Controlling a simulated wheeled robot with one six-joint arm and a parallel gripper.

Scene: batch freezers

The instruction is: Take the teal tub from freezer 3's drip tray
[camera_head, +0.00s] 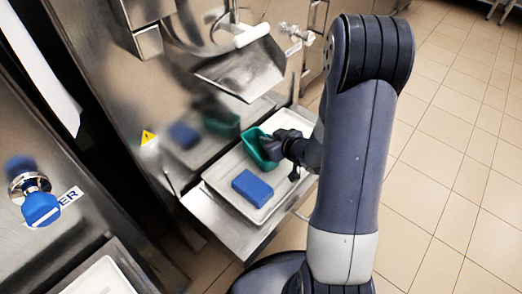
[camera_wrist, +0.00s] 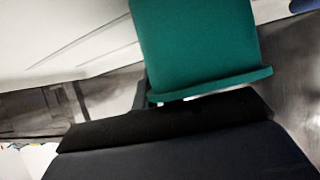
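The teal tub (camera_head: 254,153) is at the white drip tray (camera_head: 222,174) below the middle freezer's spout, in the head view. My gripper (camera_head: 272,148) is right at the tub's right side, and its fingers are largely hidden there. In the wrist view the tub (camera_wrist: 200,40) fills the upper middle, with its rim close above the dark edge of my gripper (camera_wrist: 165,118). I cannot tell whether the fingers are closed on the rim, or whether the tub rests on the tray.
A blue block (camera_head: 252,188) lies on the tray, in front of the tub. A steel chute (camera_head: 243,72) hangs above the tray. A blue knob (camera_head: 40,208) sticks out from the panel at left. Open tiled floor (camera_head: 450,170) lies at right.

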